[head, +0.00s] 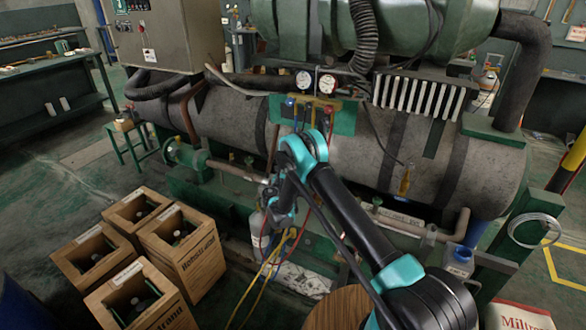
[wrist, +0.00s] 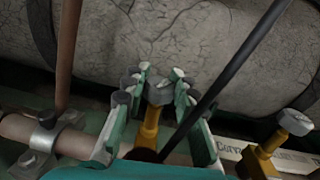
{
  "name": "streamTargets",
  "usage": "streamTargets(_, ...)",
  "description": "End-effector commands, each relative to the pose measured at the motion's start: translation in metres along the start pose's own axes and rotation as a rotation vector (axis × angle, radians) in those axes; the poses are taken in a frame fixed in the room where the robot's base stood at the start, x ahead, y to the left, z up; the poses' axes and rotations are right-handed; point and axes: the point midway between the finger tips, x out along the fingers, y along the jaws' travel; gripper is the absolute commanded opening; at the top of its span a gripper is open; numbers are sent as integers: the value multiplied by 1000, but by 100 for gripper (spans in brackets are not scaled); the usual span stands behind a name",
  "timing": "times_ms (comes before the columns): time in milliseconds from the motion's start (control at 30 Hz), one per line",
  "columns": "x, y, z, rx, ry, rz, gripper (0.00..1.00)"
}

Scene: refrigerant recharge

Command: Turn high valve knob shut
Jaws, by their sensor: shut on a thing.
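In the wrist view, a grey valve knob (wrist: 159,96) tops a brass valve stem (wrist: 149,132). My gripper (wrist: 160,82) has its green and grey fingers on both sides of the knob and is shut on it. A second brass valve with a grey knob (wrist: 294,122) stands apart to the right. No marking on either knob tells which is the high one. In the head view, my arm hides the gripped knob. The gauge manifold (head: 317,103), with a red and a blue knob and two dials, is above my arm.
A large grey tank (head: 225,115) runs behind the valves. A clamped pipe (wrist: 22,132) is at left in the wrist view, and a dark bar crosses in front. Several wooden crates (head: 183,255) stand on the floor at left. Yellow hoses (head: 268,266) hang below my arm.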

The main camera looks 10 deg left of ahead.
Motion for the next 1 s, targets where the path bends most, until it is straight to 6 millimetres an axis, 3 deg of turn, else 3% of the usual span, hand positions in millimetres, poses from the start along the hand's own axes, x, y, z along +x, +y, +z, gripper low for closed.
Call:
streamTargets(500,-1,0,-1,1,1,-310,0)
streamTargets(1000,-1,0,-1,1,1,-356,0)
